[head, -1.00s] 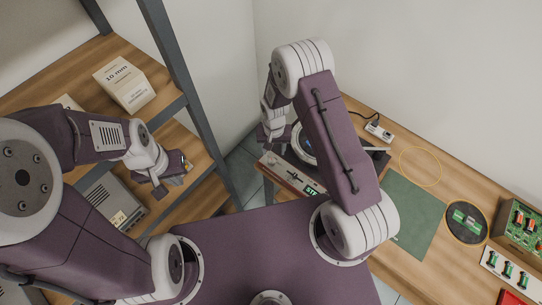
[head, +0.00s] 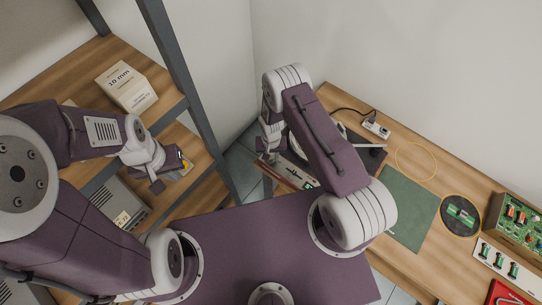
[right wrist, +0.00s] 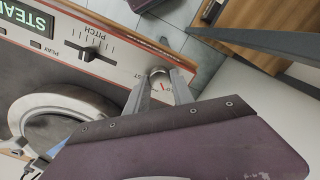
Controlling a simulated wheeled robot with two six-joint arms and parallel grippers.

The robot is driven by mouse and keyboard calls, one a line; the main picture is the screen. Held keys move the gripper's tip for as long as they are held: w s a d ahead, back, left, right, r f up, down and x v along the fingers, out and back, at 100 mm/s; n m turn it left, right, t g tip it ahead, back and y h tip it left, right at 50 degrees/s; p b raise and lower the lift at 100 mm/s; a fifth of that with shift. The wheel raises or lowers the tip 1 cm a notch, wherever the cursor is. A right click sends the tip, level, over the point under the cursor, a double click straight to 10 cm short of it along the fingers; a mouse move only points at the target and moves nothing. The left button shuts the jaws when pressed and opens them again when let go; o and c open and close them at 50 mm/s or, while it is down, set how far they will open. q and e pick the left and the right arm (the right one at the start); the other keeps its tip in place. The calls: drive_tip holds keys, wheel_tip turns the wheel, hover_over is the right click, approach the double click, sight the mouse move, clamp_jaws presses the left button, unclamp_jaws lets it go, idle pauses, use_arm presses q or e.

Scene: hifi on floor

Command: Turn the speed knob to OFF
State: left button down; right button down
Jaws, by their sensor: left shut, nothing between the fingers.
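A turntable with a pale front panel (right wrist: 100,57) fills the upper left of the right wrist view. It has a lit display, a PLAY key and a PITCH slider. A small grey round knob (right wrist: 157,72) sits near the panel's end. My right gripper (right wrist: 162,74) has its fingertips spread on either side of this knob; whether they touch it is unclear. In the head view the turntable (head: 368,152) is largely hidden behind my right arm. My left gripper (head: 172,174) is shut and empty, in front of the shelf at left.
A wooden shelf with a white box (head: 126,87) and a grey device (head: 112,205) stands at left. On the bench are a power strip (head: 376,128), a green mat (head: 405,212), a yellow cable loop (head: 416,160) and circuit boards (head: 515,235). Tiled floor lies between shelf and bench.

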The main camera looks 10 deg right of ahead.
idle(0.3)
drive_tip(key=m+b, duration=0.3)
drive_tip(key=shift+f+m, duration=0.15)
drive_tip(key=shift+m, duration=0.25)
drive_tip(key=m+b, duration=0.1)
drive_tip(key=m, duration=0.2)
drive_tip(key=shift+b, duration=0.4)
drive_tip(key=shift+r+m+b, duration=0.2)
drive_tip(key=shift+m+b, duration=0.35)
drive_tip(key=shift+m, duration=0.85)
drive_tip(key=c, duration=1.1)
unclamp_jaws()
